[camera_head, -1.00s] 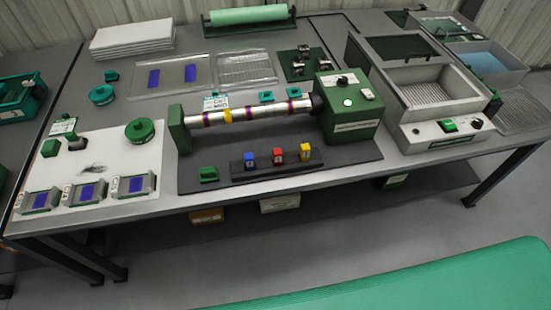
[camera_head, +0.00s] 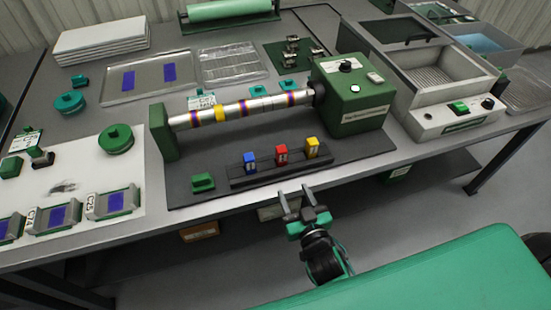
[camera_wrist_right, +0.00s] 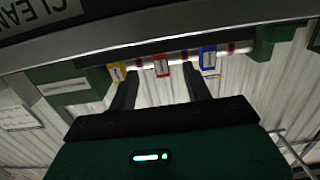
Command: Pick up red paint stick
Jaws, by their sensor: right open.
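The red paint stick (camera_head: 281,155) stands upright in a dark rack (camera_head: 270,172) at the front of the bench, between a blue stick (camera_head: 249,161) and a yellow stick (camera_head: 312,147). My right gripper (camera_head: 296,196) is open and empty, in front of the bench edge and apart from the sticks. In the right wrist view the red stick (camera_wrist_right: 161,66) shows beyond and between the open fingers, with yellow (camera_wrist_right: 118,73) at left and blue (camera_wrist_right: 208,59) at right. My left gripper is not in view.
A metal roller (camera_head: 240,106) with coloured bands lies behind the rack, joined to a green motor box (camera_head: 352,95). A small green block (camera_head: 203,182) sits left of the rack. The bench's front edge lies between my gripper and the rack.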

